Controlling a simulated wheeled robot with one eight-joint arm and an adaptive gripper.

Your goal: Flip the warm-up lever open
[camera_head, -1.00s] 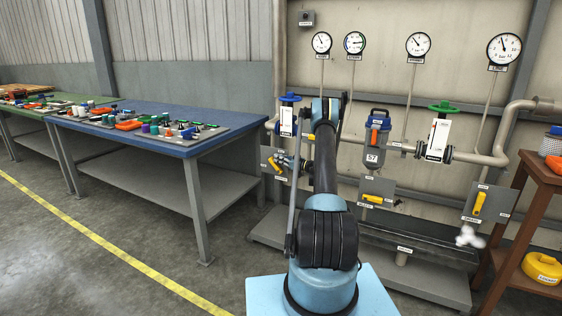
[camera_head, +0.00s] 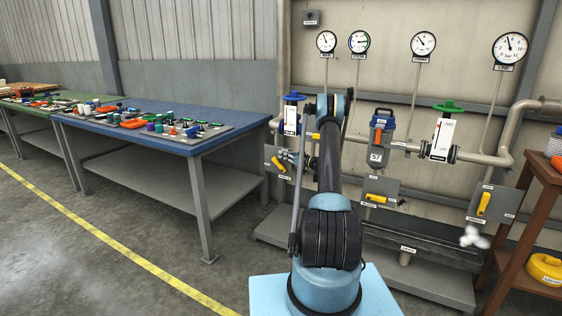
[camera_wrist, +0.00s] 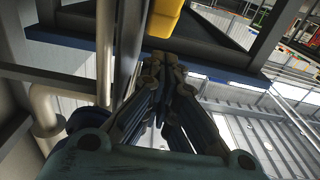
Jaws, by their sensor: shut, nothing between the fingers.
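A yellow lever (camera_head: 278,164) sits tilted on a grey plate at the left end of the pipe rig in the head view; its label is too small to read surely. My gripper (camera_head: 291,157) is just right of this lever, partly hidden by my arm. In the wrist view my gripper (camera_wrist: 162,60) is shut and empty, its fingertips together. A yellow block-like part (camera_wrist: 165,18), seemingly a lever handle, shows just beyond the tips at the top edge. I cannot tell whether the fingers touch it.
Two more yellow levers sit on grey plates, one in the middle (camera_head: 381,198) and one at right (camera_head: 483,204). A blue table (camera_head: 150,131) with several parts stands at left. A brown shelf (camera_head: 522,210) stands at right. Pipes and valves line the wall.

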